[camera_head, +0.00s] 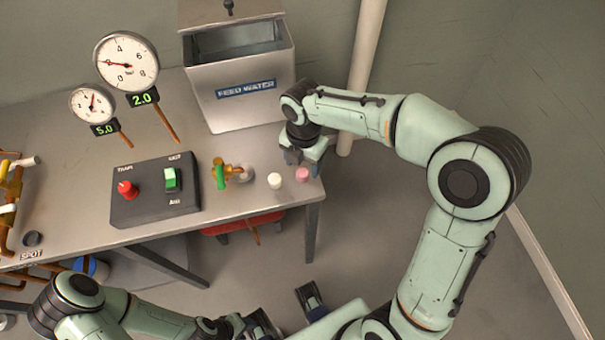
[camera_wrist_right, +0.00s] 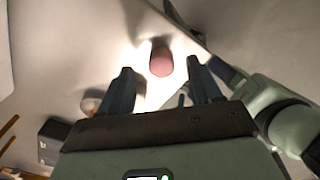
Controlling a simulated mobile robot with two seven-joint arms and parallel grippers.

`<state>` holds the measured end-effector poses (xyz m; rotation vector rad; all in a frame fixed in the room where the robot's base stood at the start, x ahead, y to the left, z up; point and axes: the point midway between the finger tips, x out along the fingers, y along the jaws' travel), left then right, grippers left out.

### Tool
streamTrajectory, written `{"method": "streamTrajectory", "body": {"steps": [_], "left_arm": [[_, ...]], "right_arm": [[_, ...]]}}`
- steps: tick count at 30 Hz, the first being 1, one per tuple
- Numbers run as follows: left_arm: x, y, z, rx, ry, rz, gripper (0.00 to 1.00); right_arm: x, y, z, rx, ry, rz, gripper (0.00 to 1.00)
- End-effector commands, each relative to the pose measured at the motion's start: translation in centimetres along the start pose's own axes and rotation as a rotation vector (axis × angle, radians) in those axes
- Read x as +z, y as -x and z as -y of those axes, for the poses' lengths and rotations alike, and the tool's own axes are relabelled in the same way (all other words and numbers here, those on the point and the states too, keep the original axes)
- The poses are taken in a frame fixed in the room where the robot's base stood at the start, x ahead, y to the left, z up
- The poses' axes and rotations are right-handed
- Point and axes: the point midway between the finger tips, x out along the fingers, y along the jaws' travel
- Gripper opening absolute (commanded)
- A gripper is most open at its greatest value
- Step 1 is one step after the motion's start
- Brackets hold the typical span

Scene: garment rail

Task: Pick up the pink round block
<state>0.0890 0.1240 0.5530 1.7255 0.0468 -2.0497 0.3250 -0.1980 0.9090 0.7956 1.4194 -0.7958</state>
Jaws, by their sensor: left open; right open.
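The pink round block (camera_head: 302,174) stands on the table near its right front corner, beside a white round block (camera_head: 274,181). My right gripper (camera_head: 304,160) is open just above and behind the pink block. In the right wrist view the pink block (camera_wrist_right: 161,62) appears just beyond and between the two spread fingertips of the right gripper (camera_wrist_right: 162,78), with nothing between the fingers. I cannot tell whether a finger touches it. My left gripper (camera_head: 285,308) is open at the bottom of the head view, low in front of the table and away from the blocks.
A brass valve with a green handle (camera_head: 221,174) stands left of the white block. A control box (camera_head: 155,190) with a red knob and green switch is further left. The metal feed water tank (camera_head: 240,85) stands behind. Two gauges (camera_head: 126,62) are at the back left.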

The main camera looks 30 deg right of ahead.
Motion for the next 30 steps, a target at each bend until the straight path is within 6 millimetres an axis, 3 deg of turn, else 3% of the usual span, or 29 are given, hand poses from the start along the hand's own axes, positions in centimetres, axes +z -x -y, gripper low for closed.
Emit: {"method": "streamTrajectory", "body": {"steps": [6, 14, 20, 30], "left_arm": [[0.0, -0.5, 0.2, -0.001, 0.0, 0.001, 0.43], [0.0, -0.5, 0.2, 0.0, 0.0, 0.001, 0.43], [0.0, -0.5, 0.2, -0.001, 0.001, 0.001, 0.43], [0.0, -0.4, 0.2, 0.0, 0.001, 0.001, 0.43]], "right_arm": [[-0.1, -2.9, 0.2, -0.002, 0.0, -0.002, 0.64], [-0.1, -3.1, 0.1, 0.0, 0.0, 0.0, 0.64], [-0.1, -3.0, 0.1, 0.0, 0.0, 0.0, 0.03], [-0.1, -2.8, 0.1, 0.001, 0.0, 0.0, 0.03]]}}
